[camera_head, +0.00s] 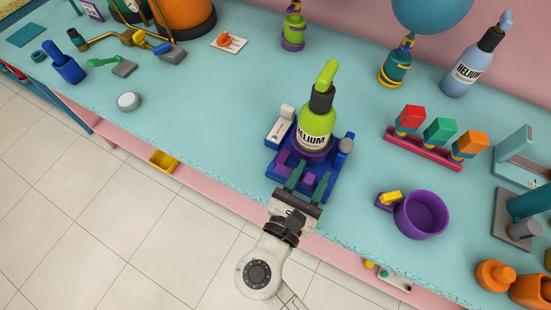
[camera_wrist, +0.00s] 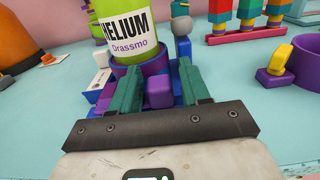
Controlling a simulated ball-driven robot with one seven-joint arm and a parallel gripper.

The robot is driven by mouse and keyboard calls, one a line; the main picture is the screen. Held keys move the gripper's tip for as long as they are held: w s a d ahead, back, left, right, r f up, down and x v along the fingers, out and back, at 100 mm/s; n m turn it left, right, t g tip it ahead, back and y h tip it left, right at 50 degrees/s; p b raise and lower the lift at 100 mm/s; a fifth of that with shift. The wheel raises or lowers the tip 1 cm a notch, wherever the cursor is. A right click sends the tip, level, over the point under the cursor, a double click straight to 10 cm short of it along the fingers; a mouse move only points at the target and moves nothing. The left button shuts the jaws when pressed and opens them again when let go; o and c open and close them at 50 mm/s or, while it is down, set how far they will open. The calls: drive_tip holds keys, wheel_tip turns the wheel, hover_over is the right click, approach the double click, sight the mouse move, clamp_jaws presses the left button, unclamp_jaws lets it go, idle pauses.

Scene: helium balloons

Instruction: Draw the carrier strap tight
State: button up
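A green helium bottle (camera_head: 316,126) with a dark collar and green nozzle stands upright in a blue carrier (camera_head: 341,164) on the bench. A purple strap (camera_head: 303,153) runs around the bottle's base. A purple block (camera_wrist: 158,92), perhaps the strap's pull, sits at the carrier's near side. My gripper (camera_head: 309,181) reaches over the carrier's front edge. Its two green fingers are apart, one on each side of the purple block in the wrist view (camera_wrist: 160,85). A narrow gap shows beside the right finger, so it looks open. Whether the strap is slack is hard to tell.
A white label box (camera_head: 279,128) is at the carrier's left and a grey-topped knob (camera_head: 346,146) at its right. A purple bowl (camera_head: 421,214) and a red rack of coloured blocks (camera_head: 424,148) stand to the right.

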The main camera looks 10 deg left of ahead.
drive_tip(key=shift+o, duration=0.4)
drive_tip(key=shift+a, duration=0.1)
drive_tip(key=shift+p+v, duration=0.3)
drive_tip(key=shift+v, duration=0.5)
drive_tip(key=p+v, duration=0.2)
drive_tip(key=v, duration=0.7)
drive_tip(key=shift+p, duration=0.4)
drive_tip(key=shift+s, duration=0.1)
drive_tip(key=shift+r+p, duration=0.2)
drive_tip(key=shift+p, duration=0.1)
drive_tip(key=shift+f, duration=0.15)
